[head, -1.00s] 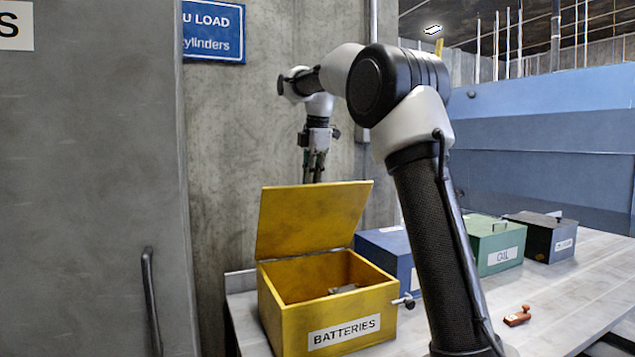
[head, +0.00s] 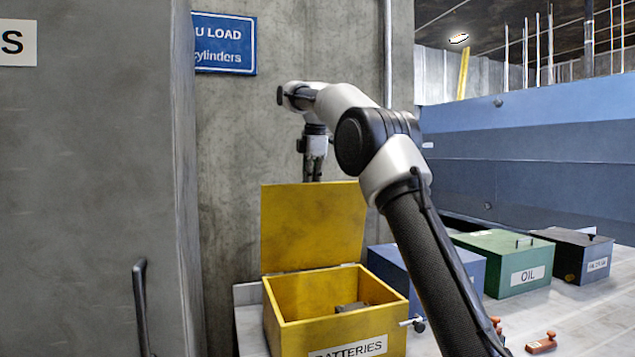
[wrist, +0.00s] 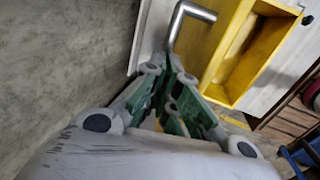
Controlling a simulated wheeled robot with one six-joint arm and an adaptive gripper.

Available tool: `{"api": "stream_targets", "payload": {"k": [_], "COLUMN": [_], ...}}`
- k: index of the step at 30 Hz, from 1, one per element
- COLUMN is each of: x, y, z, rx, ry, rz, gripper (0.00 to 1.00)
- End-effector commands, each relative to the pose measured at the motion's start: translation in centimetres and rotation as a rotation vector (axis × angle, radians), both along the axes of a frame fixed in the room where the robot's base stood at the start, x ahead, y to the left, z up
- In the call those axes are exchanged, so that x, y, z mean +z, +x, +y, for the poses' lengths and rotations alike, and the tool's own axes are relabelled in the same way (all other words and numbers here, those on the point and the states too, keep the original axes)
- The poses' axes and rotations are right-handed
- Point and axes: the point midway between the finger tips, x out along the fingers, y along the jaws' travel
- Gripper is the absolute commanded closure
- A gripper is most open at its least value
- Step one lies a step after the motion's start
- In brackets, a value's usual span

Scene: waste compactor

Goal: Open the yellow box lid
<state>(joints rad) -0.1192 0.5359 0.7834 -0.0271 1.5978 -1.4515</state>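The yellow box (head: 288,329), labelled BATTERIES, stands at the near end of the bench in the head view. Its lid (head: 313,225) stands up at the back edge, and the inside is open to view with a dark object (head: 350,307) in it. My gripper (head: 313,180) points down behind the lid's top edge; the lid may hide its tips. In the wrist view, my gripper's green-padded fingers (wrist: 167,72) are close to a bent metal bar (wrist: 188,17) beside the yellow lid and box (wrist: 243,55). I see nothing clearly held, and the finger gap is unclear.
A blue box (head: 388,262), a green OIL box (head: 505,262) and a dark box (head: 575,254) stand to the right on the bench. A small orange-brown object (head: 541,343) lies in front. A concrete wall (head: 235,130) is close behind my gripper.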

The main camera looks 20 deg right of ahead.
Motion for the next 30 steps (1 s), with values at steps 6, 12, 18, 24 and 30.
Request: {"api": "stream_targets", "payload": {"k": [6, 12, 18, 24, 30], "x": [-2.0, -2.1, -1.8, -1.8, -1.5], "y": [1.9, 1.8, 1.8, 1.8, 1.6], "z": [0.2, 0.2, 0.2, 0.2, 0.3], "rx": [0.001, 0.001, 0.001, 0.001, -0.001], "ry": [0.003, 0.003, 0.002, 0.002, 0.002], "rz": [0.046, 0.048, 0.041, 0.041, 0.038], "gripper": [0.96, 0.68, 0.68, 0.68, 0.68]}}
